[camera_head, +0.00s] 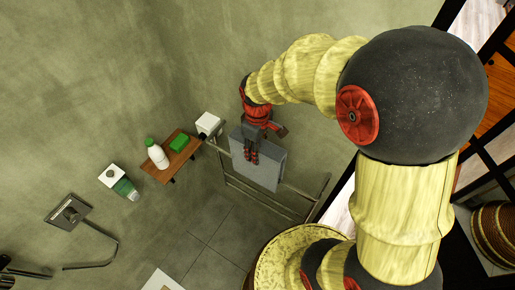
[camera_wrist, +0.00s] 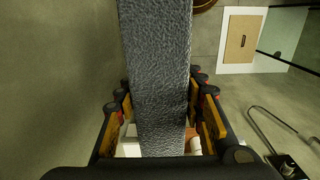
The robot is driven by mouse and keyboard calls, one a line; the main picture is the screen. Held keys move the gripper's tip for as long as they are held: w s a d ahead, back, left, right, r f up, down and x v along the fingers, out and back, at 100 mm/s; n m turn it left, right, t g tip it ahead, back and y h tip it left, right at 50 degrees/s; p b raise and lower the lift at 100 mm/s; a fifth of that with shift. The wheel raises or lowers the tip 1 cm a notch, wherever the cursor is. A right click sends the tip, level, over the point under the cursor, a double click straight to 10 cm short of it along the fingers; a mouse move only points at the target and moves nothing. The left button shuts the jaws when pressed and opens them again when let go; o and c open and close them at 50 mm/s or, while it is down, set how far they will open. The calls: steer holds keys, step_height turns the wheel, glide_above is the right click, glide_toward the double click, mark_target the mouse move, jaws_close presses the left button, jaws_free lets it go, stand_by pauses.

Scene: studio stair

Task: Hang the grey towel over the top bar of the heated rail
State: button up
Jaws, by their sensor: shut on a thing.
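The grey towel (camera_head: 258,167) is a flat, slightly tilted panel at the wall in the head view. In the wrist view the towel (camera_wrist: 160,75) runs as a wide textured strip between the fingers. My gripper (camera_head: 251,156) is shut on the towel near its upper part; its fingers flank the towel in the wrist view (camera_wrist: 162,120). The heated rail (camera_head: 303,193) shows as thin metal bars left of, right of and below the towel. The towel hides the rail's middle, and I cannot tell whether it lies over the top bar or in front of it.
Left of the rail, a wooden shelf (camera_head: 173,166) bears a white bottle (camera_head: 157,154) and a green block (camera_head: 180,143). A white box (camera_head: 208,123) is on the wall close to the towel. A green-and-white bottle (camera_head: 126,188) is further left. A round yellow-rimmed object (camera_head: 277,248) stands below right.

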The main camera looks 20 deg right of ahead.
steer(key=shift+f+b, duration=1.65)
steer(key=shift+f, duration=0.95)
steer(key=shift+f+b, duration=3.05)
steer(key=shift+f, duration=1.7)
steer(key=o, duration=1.3)
steer(key=shift+o, duration=0.5)
step_height(320, 180, up, 12)
steer(key=shift+r, duration=0.1)
